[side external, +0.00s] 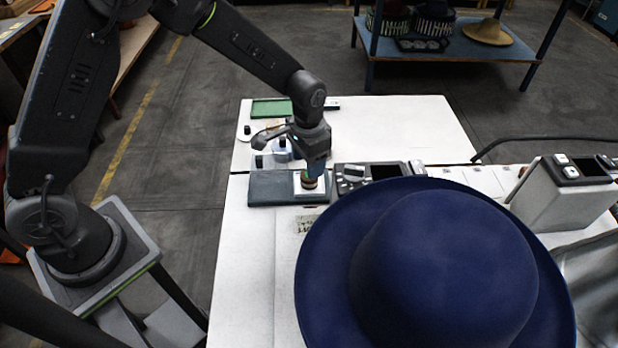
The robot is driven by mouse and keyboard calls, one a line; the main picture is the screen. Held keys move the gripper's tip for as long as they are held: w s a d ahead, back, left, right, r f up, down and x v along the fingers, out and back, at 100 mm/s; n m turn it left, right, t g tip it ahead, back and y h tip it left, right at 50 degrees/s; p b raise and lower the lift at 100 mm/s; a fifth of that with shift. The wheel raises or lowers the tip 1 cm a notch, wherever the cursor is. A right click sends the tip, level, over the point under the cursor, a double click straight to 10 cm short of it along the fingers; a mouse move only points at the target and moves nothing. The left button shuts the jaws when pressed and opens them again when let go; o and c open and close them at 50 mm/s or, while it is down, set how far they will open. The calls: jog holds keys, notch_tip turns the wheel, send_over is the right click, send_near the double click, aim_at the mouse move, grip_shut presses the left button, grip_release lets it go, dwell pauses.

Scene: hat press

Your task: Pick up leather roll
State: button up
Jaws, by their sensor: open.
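A small round banded item in tan, red and dark tones, which looks like the leather roll (311,183), stands on a white square pad at the right end of a dark slate-coloured tray (272,189). My gripper (314,174) points down right over the roll, with its fingers at the roll's top. The jaws are open. The fingers hide the upper part of the roll, and I cannot tell whether they touch it.
A large blue hat (440,265) fills the front right of the white table (250,290). A grey control box (385,171) stands just right of the tray. A green tray (271,108) and small items lie behind. A grey unit (560,200) stands far right.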

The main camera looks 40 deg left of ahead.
jog(key=f, duration=0.5)
jog(key=shift+s+a, duration=0.1)
jog(key=shift+s, duration=0.1)
jog(key=shift+c, duration=0.3)
jog(key=c, duration=0.6)
